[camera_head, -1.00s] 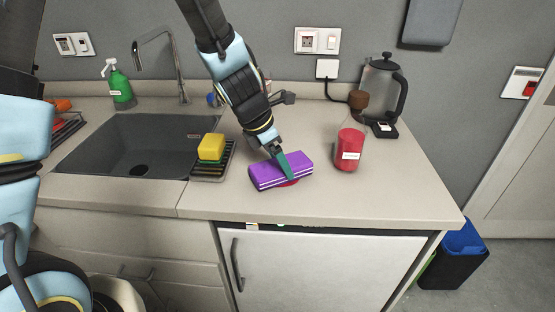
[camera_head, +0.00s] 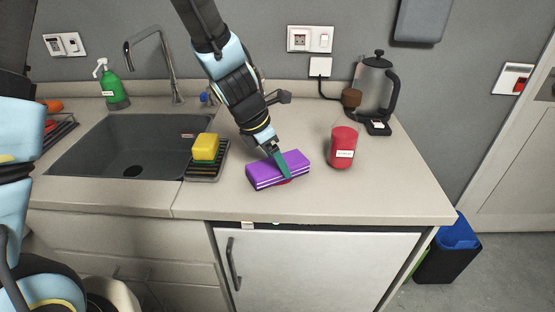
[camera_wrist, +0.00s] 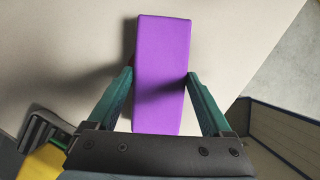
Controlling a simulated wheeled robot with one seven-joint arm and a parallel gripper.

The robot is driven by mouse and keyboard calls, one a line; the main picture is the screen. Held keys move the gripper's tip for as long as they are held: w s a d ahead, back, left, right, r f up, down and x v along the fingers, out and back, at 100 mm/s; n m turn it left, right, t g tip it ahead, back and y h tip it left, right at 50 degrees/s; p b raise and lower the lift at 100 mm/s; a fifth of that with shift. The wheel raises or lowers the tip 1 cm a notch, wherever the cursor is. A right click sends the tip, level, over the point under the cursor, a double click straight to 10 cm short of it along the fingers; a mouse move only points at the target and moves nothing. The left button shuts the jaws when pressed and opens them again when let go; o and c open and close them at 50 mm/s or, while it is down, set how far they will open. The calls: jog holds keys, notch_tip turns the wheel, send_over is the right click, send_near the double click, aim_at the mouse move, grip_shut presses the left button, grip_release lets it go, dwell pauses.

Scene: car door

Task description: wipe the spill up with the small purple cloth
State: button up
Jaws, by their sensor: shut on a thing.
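The small purple cloth (camera_head: 262,175) is a folded block with white stripes on its side, low over the worktop in the head view. My gripper (camera_head: 285,173) is shut on it from above, its green fingers at the cloth's sides. In the wrist view the cloth (camera_wrist: 162,70) stretches away between the two fingers of my gripper (camera_wrist: 161,90). A red spill (camera_head: 285,182) shows at the cloth's front edge; most of it is hidden under the cloth. I cannot tell whether the cloth touches the worktop.
A red-filled jar (camera_head: 343,149) stands right of the cloth, and a kettle (camera_head: 374,85) behind it. A yellow sponge (camera_head: 205,146) sits on a dark rack (camera_head: 208,172) to the left, beside the sink (camera_head: 125,150). The worktop (camera_head: 370,195) is clear at the front right.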

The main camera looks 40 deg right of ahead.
jog(key=shift+w+a, duration=0.55)
jog(key=shift+a, duration=0.05)
dwell(0.4)
jog(key=shift+s+d+p, duration=0.35)
jog(key=shift+s+d, duration=0.35)
jog(key=shift+d, duration=0.05)
dwell(0.6)
jog(key=shift+w+a, duration=0.65)
jog(key=shift+a, duration=0.1)
dwell(0.6)
jog(key=shift+r, duration=0.1)
notch_tip(320, 180, up, 7)
jog(key=p, duration=0.6)
jog(key=shift+p, duration=0.4)
jog(key=shift+a, duration=0.1)
